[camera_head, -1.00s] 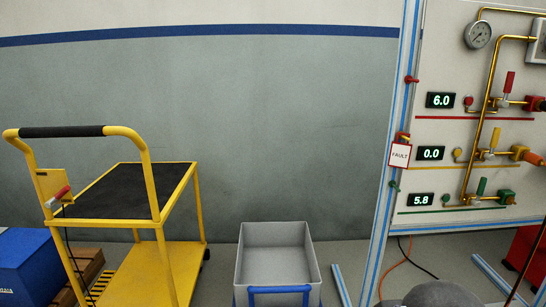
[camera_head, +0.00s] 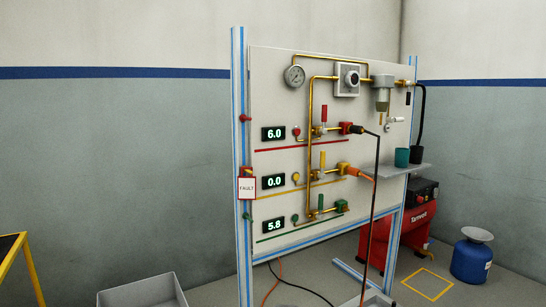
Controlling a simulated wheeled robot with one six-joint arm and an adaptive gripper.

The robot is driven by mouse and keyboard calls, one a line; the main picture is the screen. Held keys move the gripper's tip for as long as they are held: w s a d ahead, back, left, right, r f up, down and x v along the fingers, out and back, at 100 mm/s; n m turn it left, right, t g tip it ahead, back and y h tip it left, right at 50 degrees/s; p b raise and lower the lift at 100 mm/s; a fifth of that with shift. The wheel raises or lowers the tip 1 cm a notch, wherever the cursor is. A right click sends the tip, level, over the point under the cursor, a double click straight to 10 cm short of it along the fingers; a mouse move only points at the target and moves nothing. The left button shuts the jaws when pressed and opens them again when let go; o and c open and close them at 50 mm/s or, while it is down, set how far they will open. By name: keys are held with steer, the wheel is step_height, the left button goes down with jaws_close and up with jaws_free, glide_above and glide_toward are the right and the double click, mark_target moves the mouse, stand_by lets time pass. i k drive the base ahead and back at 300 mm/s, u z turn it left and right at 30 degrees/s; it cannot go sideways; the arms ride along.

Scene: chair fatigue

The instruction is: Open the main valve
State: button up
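The white valve panel (camera_head: 275,105) stands in the middle on a blue-striped frame. It carries brass pipes, a round gauge (camera_head: 294,76) and a square fitting with a dark round knob (camera_head: 352,78). Right of it hangs a filter bowl (camera_head: 382,97), with a small white-handled fitting (camera_head: 397,120) below. Three hand levers stand upright: red (camera_head: 323,115), yellow (camera_head: 322,160) and green (camera_head: 320,203). I cannot tell which part is the main valve. My gripper is not in view.
Displays read 6.0 (camera_head: 273,133), 0.0 (camera_head: 273,182) and 5.8 (camera_head: 274,226). A FAULT tag (camera_head: 246,188) hangs left. A shelf holds cups (camera_head: 402,158). A red compressor (camera_head: 410,232) and blue canister (camera_head: 470,262) stand right. A grey bin (camera_head: 140,291) and yellow cart (camera_head: 14,264) are left.

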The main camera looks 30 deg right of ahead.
mark_target(409, 95)
steer(key=z, duration=0.85)
steer(key=i, duration=0.6)
steer(key=z, duration=1.1)
steer(key=k, duration=0.5)
steer(key=z, duration=0.95)
steer(key=i, duration=1)
steer(key=u, duration=0.35)
